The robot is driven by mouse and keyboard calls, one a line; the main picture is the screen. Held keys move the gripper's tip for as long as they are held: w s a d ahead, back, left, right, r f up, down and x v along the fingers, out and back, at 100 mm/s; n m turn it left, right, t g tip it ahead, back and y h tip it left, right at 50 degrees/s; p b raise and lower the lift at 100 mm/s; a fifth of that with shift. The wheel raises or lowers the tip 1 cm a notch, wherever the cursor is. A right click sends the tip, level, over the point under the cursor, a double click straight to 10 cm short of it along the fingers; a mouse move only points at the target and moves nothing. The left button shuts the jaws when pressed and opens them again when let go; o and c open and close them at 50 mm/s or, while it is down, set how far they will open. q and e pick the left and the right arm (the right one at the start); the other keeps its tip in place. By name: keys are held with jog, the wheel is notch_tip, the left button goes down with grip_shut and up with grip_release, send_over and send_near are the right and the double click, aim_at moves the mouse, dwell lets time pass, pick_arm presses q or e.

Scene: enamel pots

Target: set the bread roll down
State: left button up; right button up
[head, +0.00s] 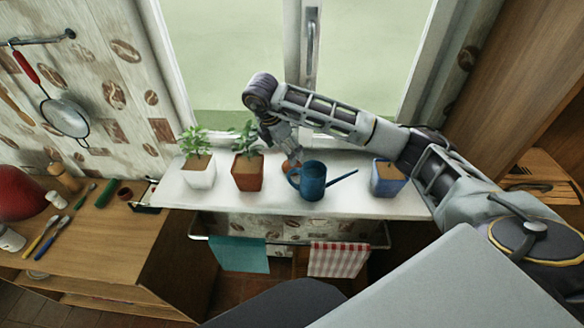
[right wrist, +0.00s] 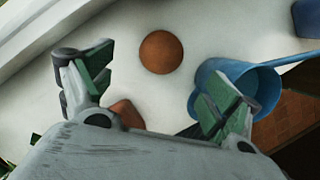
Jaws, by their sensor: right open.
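The bread roll (right wrist: 161,52) is a round brown ball resting on the white windowsill (right wrist: 120,30) in the right wrist view. In the head view it shows as a small brown patch (head: 290,164), partly hidden behind the blue watering can and my right gripper. My right gripper (right wrist: 160,84) is open, with its two fingers spread and nothing between them. The roll lies beyond the fingertips, apart from them. In the head view my right gripper (head: 288,148) hangs over the sill between the terracotta pot and the watering can. My left gripper is not in view.
The blue watering can (head: 312,180) stands close to my right finger. A terracotta plant pot (head: 248,176) and a white plant pot (head: 198,176) stand left, a blue pot (head: 388,178) right. The window is behind; towels (head: 338,260) hang below the sill's front edge.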

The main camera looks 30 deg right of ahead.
aim_at(287, 167)
jog(key=shift+x, duration=1.7)
jog(key=shift+f, duration=0.1)
jog(key=shift+p+x, duration=0.8)
jog(key=shift+x, duration=1.05)
jog(key=shift+s+d+f, duration=0.1)
jog(key=shift+d+f, duration=0.05)
jog(key=shift+f, duration=0.5)
jog(key=shift+c, duration=0.2)
jog(key=c, duration=1.1)
jog(key=shift+r, duration=0.1)
